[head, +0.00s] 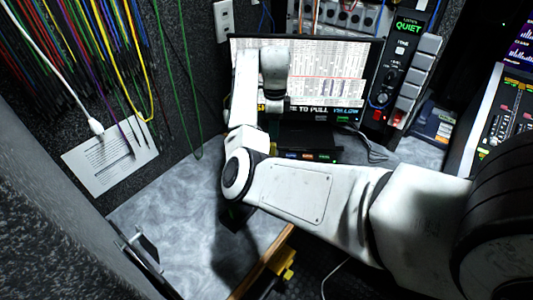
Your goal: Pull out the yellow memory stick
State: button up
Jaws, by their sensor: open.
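My gripper (274,118) is at the end of my bent white arm, in front of the monitor. It is small and dark against the screen, so its fingertips are hard to make out; it is open. Below the monitor is a low dark unit (306,136) with a row of small coloured labels (307,157) along its front. The yellow memory stick cannot be clearly picked out; my wrist and forearm cover the left part of this area. The monitor (330,75) shows a table and a caption ending in "TO PULL YELLOW".
Coloured cables hang on the left wall above a white paper sheet (110,157). A control panel lit "QUIET" (408,27) stands right of the monitor, with a mixer (505,115) farther right. Loose cable lies near the monitor.

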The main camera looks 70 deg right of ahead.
aim_at(272, 144)
jog(key=f, duration=0.9)
jog(key=shift+w+f, duration=0.15)
jog(key=shift+w, duration=0.05)
jog(key=shift+c, duration=0.4)
grip_shut()
